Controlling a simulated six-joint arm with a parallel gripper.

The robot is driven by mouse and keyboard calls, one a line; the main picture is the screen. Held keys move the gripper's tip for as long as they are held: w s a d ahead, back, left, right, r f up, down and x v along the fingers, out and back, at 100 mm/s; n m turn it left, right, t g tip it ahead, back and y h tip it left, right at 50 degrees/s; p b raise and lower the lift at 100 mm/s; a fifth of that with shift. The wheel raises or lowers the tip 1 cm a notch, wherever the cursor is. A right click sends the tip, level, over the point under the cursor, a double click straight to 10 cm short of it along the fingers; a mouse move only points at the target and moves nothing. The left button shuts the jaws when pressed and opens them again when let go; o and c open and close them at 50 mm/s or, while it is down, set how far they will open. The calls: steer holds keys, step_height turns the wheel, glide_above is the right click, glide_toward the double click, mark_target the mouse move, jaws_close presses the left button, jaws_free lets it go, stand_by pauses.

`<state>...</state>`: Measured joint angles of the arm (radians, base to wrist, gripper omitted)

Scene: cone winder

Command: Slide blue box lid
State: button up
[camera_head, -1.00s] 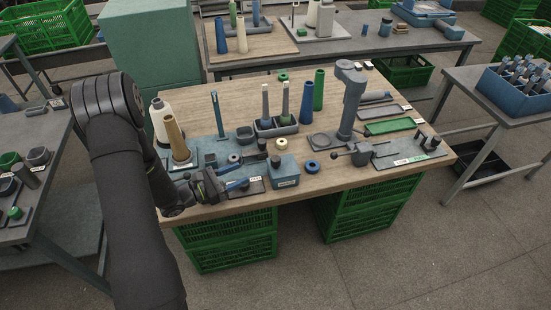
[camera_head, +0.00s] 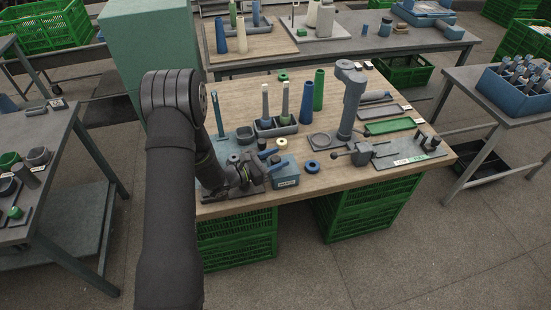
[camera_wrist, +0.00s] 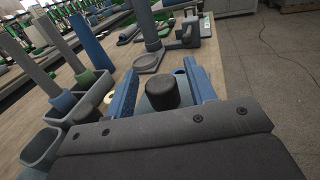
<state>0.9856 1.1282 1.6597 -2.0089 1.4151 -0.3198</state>
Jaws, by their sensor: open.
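The blue box (camera_head: 286,174) stands at the front of the wooden bench, with a pale label on its front. A black knob (camera_head: 276,160) sits on its lid; the knob (camera_wrist: 162,92) also shows large in the wrist view, on a blue-grey surface. My gripper (camera_wrist: 160,72) is open, with one blue finger on each side of the knob. I see no clear contact between fingers and knob. In the head view my gripper (camera_head: 270,162) is beside the box, at its left and partly over it. My arm hides the bench's left part.
A blue ring (camera_head: 312,166) lies just right of the box. A grey post stand (camera_head: 350,105) and a clamp (camera_head: 362,152) stand further right. A tray (camera_head: 278,130) with two spindles and tall blue and green cones (camera_head: 318,90) are behind. Bare wood shows between.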

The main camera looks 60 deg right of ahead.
steer(key=shift+c, duration=0.4)
jaws_close()
steer(key=s+d, duration=0.6)
steer(key=shift+s+d, duration=0.15)
steer(key=shift+r, duration=0.1)
steer(key=shift+o, duration=0.4)
jaws_free()
steer(key=v, duration=1.7)
